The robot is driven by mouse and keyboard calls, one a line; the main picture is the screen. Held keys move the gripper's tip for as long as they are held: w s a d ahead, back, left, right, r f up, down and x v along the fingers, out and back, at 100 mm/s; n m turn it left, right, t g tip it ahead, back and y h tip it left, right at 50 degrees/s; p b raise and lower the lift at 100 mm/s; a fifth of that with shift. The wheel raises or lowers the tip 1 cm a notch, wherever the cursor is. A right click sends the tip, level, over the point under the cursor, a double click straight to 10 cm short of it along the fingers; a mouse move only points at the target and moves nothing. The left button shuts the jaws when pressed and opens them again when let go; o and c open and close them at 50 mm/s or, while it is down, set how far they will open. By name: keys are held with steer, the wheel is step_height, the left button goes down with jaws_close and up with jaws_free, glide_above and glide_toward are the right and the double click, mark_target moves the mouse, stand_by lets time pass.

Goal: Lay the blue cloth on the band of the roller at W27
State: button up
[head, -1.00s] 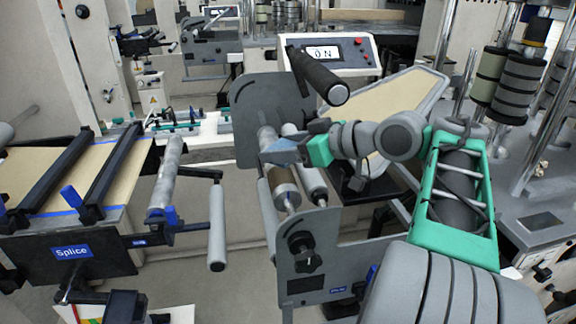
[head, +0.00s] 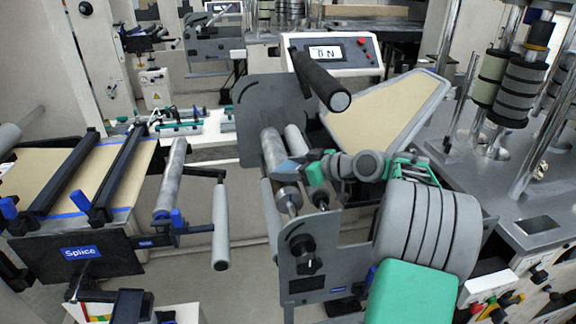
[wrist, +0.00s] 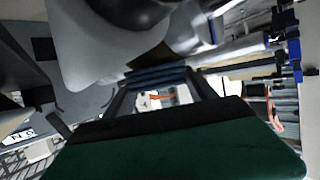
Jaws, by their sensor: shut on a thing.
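The blue cloth (head: 290,168) is a small folded grey-blue piece in my gripper (head: 304,170), at the upper side of the metal roller (head: 273,146) in the middle of the head view. In the wrist view the cloth (wrist: 156,77) shows as dark blue folds between the two fingertips. My gripper is shut on it. The roller's near end has a brownish-grey band (head: 286,195) just below the cloth. I cannot tell whether cloth and roller touch. No W27 label is readable.
A second roller (head: 295,140) runs close beside the first. Grey side plates (head: 310,255) with a black knob stand in front. A black-gripped bar (head: 320,80) juts out above. The splice table (head: 75,160) is at left, and a control panel (head: 325,54) stands behind.

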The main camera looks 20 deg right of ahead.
steer(key=shift+f, duration=0.2)
steer(key=o, duration=1.3)
steer(key=shift+r, duration=0.1)
steer(key=shift+o, duration=0.2)
steer(key=shift+s+d+r, duration=0.1)
steer(key=shift+r, duration=0.05)
steer(key=v, duration=1.1)
steer(key=shift+s+d+b, duration=0.2)
steer(key=shift+s+b, duration=0.1)
steer(key=shift+b, duration=0.15)
steer(key=shift+r, duration=0.1)
